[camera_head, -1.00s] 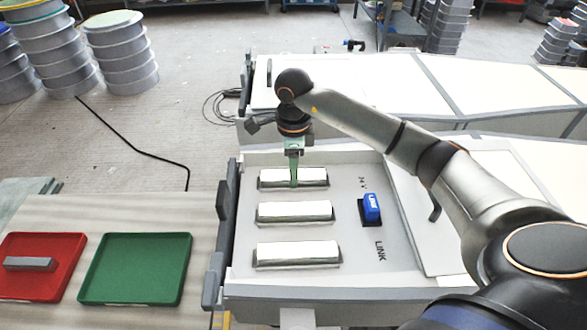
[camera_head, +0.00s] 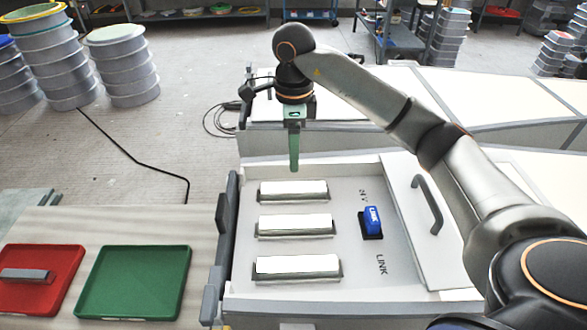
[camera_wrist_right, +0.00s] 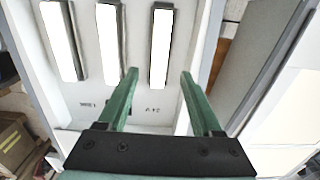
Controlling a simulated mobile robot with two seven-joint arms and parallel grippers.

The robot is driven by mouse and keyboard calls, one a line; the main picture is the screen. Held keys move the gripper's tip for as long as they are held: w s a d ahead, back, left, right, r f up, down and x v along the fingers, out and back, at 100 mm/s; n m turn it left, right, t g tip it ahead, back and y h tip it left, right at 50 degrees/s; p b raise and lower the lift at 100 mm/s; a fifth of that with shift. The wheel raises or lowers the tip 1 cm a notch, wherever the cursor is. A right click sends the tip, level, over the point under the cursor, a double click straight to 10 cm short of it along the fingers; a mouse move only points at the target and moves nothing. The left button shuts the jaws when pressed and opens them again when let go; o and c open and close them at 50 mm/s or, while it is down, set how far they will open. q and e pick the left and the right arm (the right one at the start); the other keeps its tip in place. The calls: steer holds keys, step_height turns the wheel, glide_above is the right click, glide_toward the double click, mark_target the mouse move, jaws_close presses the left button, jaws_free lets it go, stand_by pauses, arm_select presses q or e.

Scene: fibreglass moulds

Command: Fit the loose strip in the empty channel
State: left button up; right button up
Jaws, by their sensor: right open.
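Three white-topped strips sit side by side in the pale panel box (camera_head: 350,270): a far strip (camera_head: 292,190), a middle strip (camera_head: 295,225) and a near strip (camera_head: 298,265). Each shows a dark grey edge; I see no empty channel. The far strip lies in line with the others, but I cannot tell whether it is fully seated. My right gripper (camera_head: 294,166) is open and empty above the far strip. In the right wrist view its fingers (camera_wrist_right: 160,76) are spread, with the far strip (camera_wrist_right: 160,45) ahead of them, apart. My left gripper is out of view.
A blue plug (camera_head: 373,219) stands on the panel right of the strips. A lid with a dark handle (camera_head: 428,205) lies at the right. A red tray (camera_head: 58,290) holds a grey bar (camera_head: 26,275); the green tray (camera_head: 135,283) beside it is empty.

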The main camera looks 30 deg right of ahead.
step_height(320, 180, up, 2)
steer(key=shift+r, duration=0.25)
stand_by(0.5)
